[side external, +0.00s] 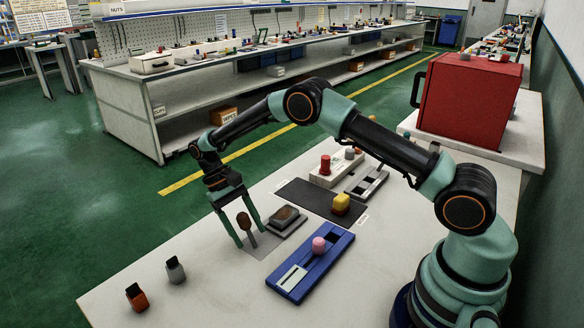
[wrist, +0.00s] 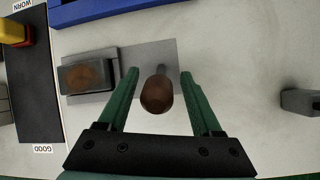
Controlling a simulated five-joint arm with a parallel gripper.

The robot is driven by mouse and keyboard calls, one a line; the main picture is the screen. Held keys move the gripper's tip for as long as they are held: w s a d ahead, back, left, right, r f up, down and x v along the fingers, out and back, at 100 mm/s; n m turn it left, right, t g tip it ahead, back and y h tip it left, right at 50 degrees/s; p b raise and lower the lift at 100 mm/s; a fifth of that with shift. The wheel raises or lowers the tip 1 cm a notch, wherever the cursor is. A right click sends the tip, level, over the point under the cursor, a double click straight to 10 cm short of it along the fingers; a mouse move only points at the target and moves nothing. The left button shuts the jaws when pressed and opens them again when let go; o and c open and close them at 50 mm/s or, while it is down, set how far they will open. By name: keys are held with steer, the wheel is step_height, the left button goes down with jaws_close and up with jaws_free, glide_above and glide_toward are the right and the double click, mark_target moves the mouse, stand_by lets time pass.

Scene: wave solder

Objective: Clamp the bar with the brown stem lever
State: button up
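The lever has a dark brown rounded knob (side external: 243,222) on a thin stem and stands from a flat grey plate (side external: 263,242). In the wrist view the knob (wrist: 157,95) sits between the fingers of my gripper (wrist: 160,76), with a gap on both sides. My gripper (side external: 248,238) points down, open, its fingers straddling the lever. A grey block with a brown patch on top (side external: 285,214) sits at the plate's other end; it also shows in the wrist view (wrist: 88,76). I cannot tell whether this block is the bar.
A blue fixture (side external: 322,262) with a pink knob lies to the right. A dark mat (side external: 300,195) with a yellow-topped piece is behind.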

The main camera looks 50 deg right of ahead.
steer(key=shift+r, duration=0.1)
steer(key=shift+v, duration=3.7)
steer(key=shift+r, duration=0.1)
step_height(320, 180, up, 15)
steer(key=n+t, duration=0.1)
steer(key=t, duration=0.4)
glide_above(239, 214)
steer(key=s+d, duration=0.2)
steer(key=s, duration=0.1)
steer(key=s+d+r+n+t, duration=0.1)
steer(key=s+t, duration=0.5)
steer(key=s, duration=0.8)
steer(key=shift+d+r+n+t+y, duration=0.3)
steer(key=shift+d+r+n, duration=0.1)
steer(key=shift+d, duration=0.45)
